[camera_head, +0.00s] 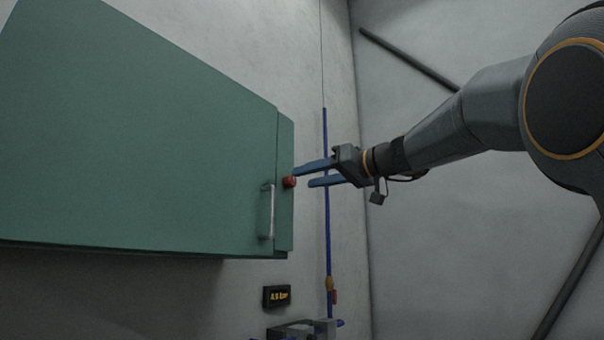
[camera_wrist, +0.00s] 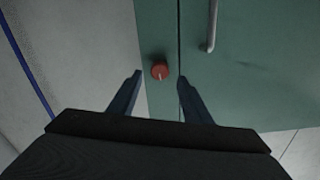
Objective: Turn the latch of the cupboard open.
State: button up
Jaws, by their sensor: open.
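A green cupboard (camera_head: 140,140) hangs on the wall at the left in the head view. Its red round latch knob (camera_head: 290,182) sits on the narrow strip at the cupboard's right edge. In the wrist view the knob (camera_wrist: 160,71) shows a small pale mark on its face, beside the door seam. My gripper (camera_head: 303,177) is open, with its blue fingers pointing at the knob. In the wrist view the gripper's fingertips (camera_wrist: 160,77) lie to either side of the knob. I cannot tell whether either finger touches it.
A metal door handle (camera_head: 268,212) stands upright close to the knob; it also shows in the wrist view (camera_wrist: 212,25). A blue pipe (camera_head: 326,230) runs up the wall behind my gripper. A small black display (camera_head: 277,296) is below the cupboard.

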aim_at(294, 181)
jog(key=shift+p+x, duration=0.7)
jog(key=shift+x, duration=1)
jog(key=c, duration=1.1)
